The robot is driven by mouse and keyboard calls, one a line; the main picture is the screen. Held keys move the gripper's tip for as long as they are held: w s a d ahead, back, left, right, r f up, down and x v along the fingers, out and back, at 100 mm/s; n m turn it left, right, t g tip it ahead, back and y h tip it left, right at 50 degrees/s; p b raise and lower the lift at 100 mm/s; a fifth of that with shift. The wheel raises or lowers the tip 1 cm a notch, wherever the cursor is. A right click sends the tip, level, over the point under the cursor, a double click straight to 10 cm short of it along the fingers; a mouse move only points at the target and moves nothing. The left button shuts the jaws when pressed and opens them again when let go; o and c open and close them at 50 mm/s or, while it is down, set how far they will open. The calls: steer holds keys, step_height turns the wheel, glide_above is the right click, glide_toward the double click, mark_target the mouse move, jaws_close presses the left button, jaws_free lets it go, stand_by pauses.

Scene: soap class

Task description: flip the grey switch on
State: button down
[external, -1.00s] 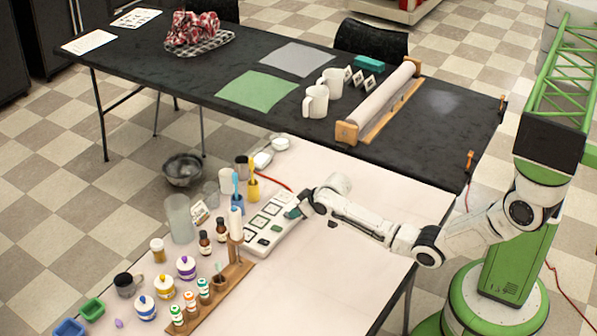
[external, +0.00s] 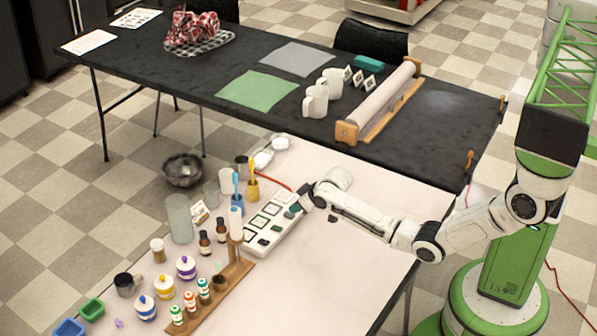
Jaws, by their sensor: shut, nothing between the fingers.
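A white switch panel (external: 258,246) lies on the light table, with several dark-framed squares along its left side and several small dark rockers along its right side. I cannot tell from this view which rocker is the grey switch, nor whether any is on or off. My gripper (external: 295,209) is shut and empty at the panel's upper right end. Its tips are over or against the rocker there and partly hide it; contact cannot be made out.
Cups with brushes (external: 252,188), brown bottles (external: 221,231) and a wooden rack (external: 236,272) crowd the panel's left side. A black table (external: 440,140) stands behind.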

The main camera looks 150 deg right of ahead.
steer(key=p+v, duration=0.3)
steer(key=v, duration=0.9)
steer(key=shift+a+r, duration=0.2)
steer(key=shift+r, duration=0.1)
